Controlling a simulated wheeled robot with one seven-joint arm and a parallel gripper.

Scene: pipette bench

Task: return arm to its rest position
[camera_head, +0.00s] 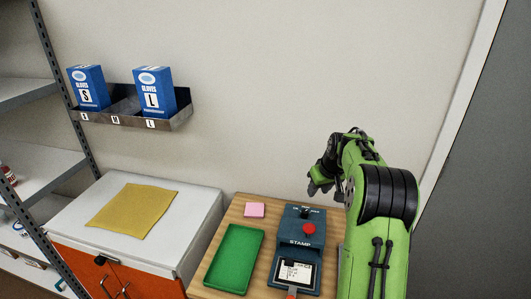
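My green arm rises at the right of the head view, over the right side of the wooden bench. My gripper (319,184) is at the arm's far end, dark and small, above the back right of the bench. Its fingers point down and left, partly hidden by the arm's wrist. I cannot tell whether it is open or shut, and I see no object in it.
On the wooden bench (199,279) are a green tray (235,258), a pink pad (255,210) and a blue stamp device (302,230) close to my arm. A white cabinet (190,208) with a yellow cloth (133,211) stands left. A wall rack (180,119) holds blue glove boxes (155,91).

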